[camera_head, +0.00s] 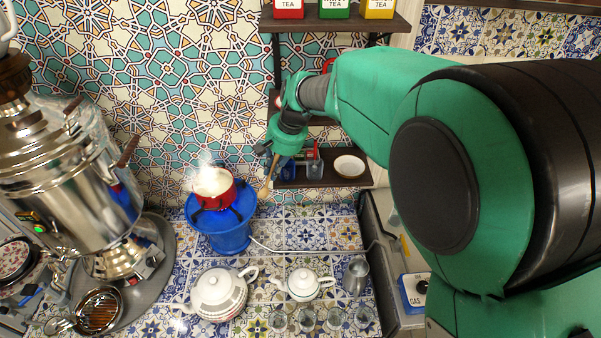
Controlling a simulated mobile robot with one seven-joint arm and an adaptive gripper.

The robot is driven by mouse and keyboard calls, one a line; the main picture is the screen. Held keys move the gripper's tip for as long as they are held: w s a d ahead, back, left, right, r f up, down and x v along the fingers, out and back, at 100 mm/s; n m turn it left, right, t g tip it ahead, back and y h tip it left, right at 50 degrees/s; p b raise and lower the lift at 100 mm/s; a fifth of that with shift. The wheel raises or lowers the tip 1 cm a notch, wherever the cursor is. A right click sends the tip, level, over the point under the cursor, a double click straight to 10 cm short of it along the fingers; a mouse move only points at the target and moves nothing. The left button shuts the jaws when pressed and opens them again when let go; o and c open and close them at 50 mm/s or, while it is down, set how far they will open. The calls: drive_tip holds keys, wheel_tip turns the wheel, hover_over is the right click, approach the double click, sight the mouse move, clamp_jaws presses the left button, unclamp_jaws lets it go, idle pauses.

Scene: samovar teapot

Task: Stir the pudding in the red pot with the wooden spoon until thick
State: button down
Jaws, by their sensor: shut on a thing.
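The red pot (228,196) sits on the blue burner stand (222,236), left of the picture's middle. It holds pale cream pudding (213,181), and steam rises from it. My gripper (277,155) is right of the pot and higher in the picture. It is shut on the wooden spoon (268,178), which hangs down, slightly tilted, with its lower end to the right of the pot. The spoon looks apart from the pot and the pudding. The jaws are small and partly hidden by the gripper body.
A large silver samovar (62,190) stands at the left. A white teapot (217,291), a smaller teapot (304,284), a metal jug (356,276) and several glasses are on the tiled counter in front. A wall shelf (335,170) with a white bowl (349,166) is behind my gripper.

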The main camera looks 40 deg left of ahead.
drive_tip(key=s+a+r+p, duration=0.2)
drive_tip(key=s+a+r, duration=0.1)
drive_tip(key=a, duration=0.5)
drive_tip(key=s+a+r+m+p, duration=0.1)
drive_tip(key=s+a+r+p, duration=0.2)
drive_tip(key=a, duration=0.6)
drive_tip(key=shift+s+r+y, duration=0.4)
drive_tip(key=shift+s+r, duration=0.05)
drive_tip(key=shift+s, duration=0.4)
drive_tip(key=shift+d+f, duration=0.15)
drive_tip(key=shift+f, duration=0.05)
wheel_tip(320, 180, down, 10)
drive_tip(key=b, duration=0.5)
drive_tip(key=shift+f, duration=0.1)
